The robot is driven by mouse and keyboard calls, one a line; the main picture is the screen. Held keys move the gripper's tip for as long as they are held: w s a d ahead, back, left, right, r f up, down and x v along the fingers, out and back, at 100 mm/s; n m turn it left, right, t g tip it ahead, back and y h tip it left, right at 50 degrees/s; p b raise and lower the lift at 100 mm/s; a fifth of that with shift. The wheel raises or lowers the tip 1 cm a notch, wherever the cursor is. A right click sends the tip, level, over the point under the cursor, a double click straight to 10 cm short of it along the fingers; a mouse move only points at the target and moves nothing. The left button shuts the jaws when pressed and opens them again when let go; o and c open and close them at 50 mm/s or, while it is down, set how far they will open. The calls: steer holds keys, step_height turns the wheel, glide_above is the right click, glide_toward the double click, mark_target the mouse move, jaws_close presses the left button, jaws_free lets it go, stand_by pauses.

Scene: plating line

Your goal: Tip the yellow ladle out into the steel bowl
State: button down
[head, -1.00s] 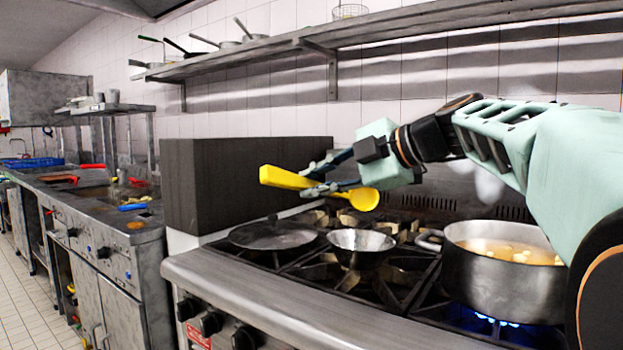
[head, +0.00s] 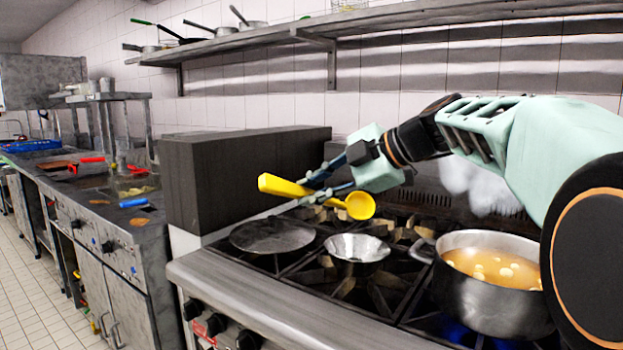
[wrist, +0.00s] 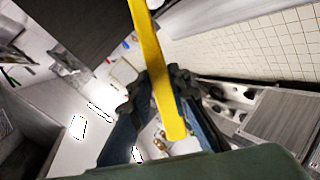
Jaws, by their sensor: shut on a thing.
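The yellow ladle (head: 360,205) is held in the air over the stove in the head view, its handle pointing left and its cup on the right. My gripper (head: 318,182) is shut on the handle. The wrist view shows the yellow handle (wrist: 150,50) between the two fingers (wrist: 160,88). The steel bowl (head: 357,247) stands on the burner grate below the ladle's cup, with a clear gap between them. I cannot tell what the cup holds. The inside of the steel bowl is only partly visible.
A large pot (head: 490,295) of broth with pale pieces stands right of the steel bowl. A flat pan (head: 272,236) lies to its left. A dark box-like panel (head: 245,170) rises behind the pan. A shelf (head: 400,30) with pans runs above along the wall.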

steer(key=shift+w+a+r+m+g+h+p, duration=0.25)
steer(key=shift+w+r+g+p, duration=0.4)
steer(key=shift+p, duration=3.5)
steer(key=shift+w+r+m+g+h+p, duration=0.3)
steer(key=shift+w+r+g+p, duration=0.35)
steer(key=shift+p, duration=3.55)
steer(key=shift+w+a+r+m+g+h+p, duration=0.15)
steer(key=shift+w+r+m+g+p, duration=0.35)
steer(key=shift+p, duration=3.65)
steer(key=shift+w+p, duration=0.25)
steer(key=shift+p, duration=0.15)
steer(key=w+g+p, duration=0.1)
steer(key=p, duration=0.3)
steer(key=shift+a+r, duration=0.1)
steer(key=shift+r, duration=0.1)
steer(key=shift+w+a+r+m+g+h+p, duration=0.2)
steer(key=shift+w+r+m+g+h+p, duration=0.15)
steer(key=shift+w+r+g+p, duration=0.5)
steer(key=shift+w+a+r+m+g+h+p, duration=0.25)
steer(key=shift+w+r+m+g+p, duration=0.2)
steer(key=shift+w+r+g, duration=0.65)
steer(key=shift+r, duration=0.25)
